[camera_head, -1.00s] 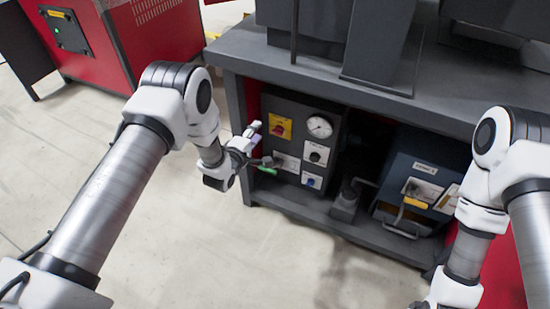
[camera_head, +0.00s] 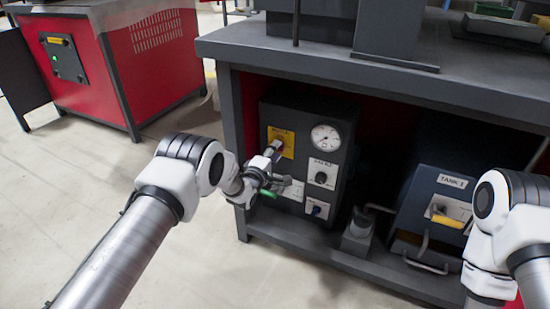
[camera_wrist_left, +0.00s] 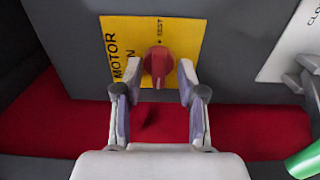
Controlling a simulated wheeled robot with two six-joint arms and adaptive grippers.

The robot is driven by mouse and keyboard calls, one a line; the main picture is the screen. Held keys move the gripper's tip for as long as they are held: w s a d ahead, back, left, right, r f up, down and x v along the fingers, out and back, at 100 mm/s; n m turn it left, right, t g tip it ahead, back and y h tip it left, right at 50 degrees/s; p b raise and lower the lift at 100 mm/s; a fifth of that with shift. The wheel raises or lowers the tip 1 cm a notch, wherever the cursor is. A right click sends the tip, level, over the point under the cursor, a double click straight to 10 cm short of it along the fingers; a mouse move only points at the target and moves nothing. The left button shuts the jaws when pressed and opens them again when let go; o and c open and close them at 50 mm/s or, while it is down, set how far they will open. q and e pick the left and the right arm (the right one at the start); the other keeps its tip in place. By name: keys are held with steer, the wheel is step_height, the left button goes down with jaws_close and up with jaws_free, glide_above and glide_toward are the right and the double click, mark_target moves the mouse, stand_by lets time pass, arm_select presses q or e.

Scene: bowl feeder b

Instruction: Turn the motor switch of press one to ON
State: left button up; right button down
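The motor switch is a red knob (camera_wrist_left: 158,66) on a yellow plate (camera_wrist_left: 120,40) marked MOTOR, with ON and TEST printed around it. In the head view the yellow plate (camera_head: 288,138) is at the upper left of a dark control box (camera_head: 335,112) under the grey bench. My left gripper (camera_head: 272,152) is in front of that plate and hides the knob there. In the left wrist view my left gripper (camera_wrist_left: 155,82) is open, with one fingertip on each side of the knob. Contact cannot be told. My right arm (camera_head: 490,220) shows at the right; its gripper is out of view.
A gauge (camera_head: 326,137), a dark knob (camera_head: 321,178) and a lower knob (camera_head: 316,210) are on the same box. A green handle (camera_head: 268,193) is just below my left gripper. A tank box (camera_head: 440,200) stands to the right.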

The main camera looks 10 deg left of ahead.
arm_select(q)
jaws_close()
steer(key=shift+m, duration=0.5)
steer(key=m+p, duration=0.2)
steer(key=m, duration=1.4)
steer(key=shift+m+p, duration=0.35)
steer(key=shift+m, duration=0.05)
stand_by(0.4)
